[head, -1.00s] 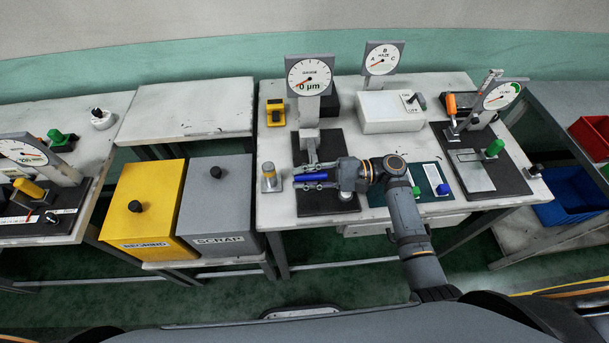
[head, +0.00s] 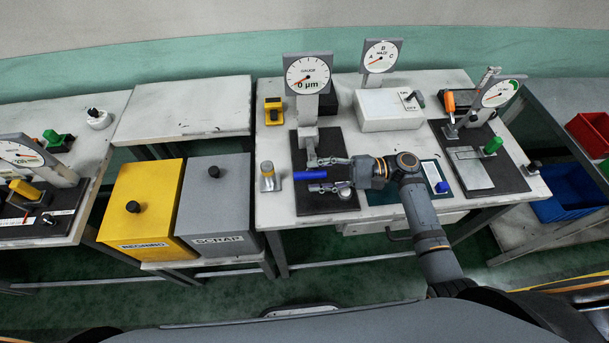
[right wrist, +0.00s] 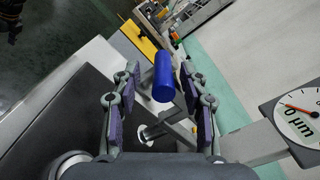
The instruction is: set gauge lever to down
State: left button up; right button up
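The gauge (head: 307,73) stands on a dark base plate (head: 328,203) on the middle table, its dial showing 0 µm. Its lever has a blue handle (head: 304,175), which lies roughly level and points left in the head view. My right gripper (head: 316,175) has come in from the right, with its fingers spread on both sides of the handle. In the right wrist view the handle (right wrist: 163,78) sits between and beyond the open fingers (right wrist: 162,95), with visible gaps on both sides. The lever's arm is partly hidden by the gripper. My left gripper is not in view.
A white switch box (head: 388,112) and another gauge (head: 498,94) stand to the right. Yellow (head: 140,210) and grey (head: 215,210) bins stand left of the table.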

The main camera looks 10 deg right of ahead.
jog(key=d, duration=0.8)
jog(key=shift+d, duration=0.1)
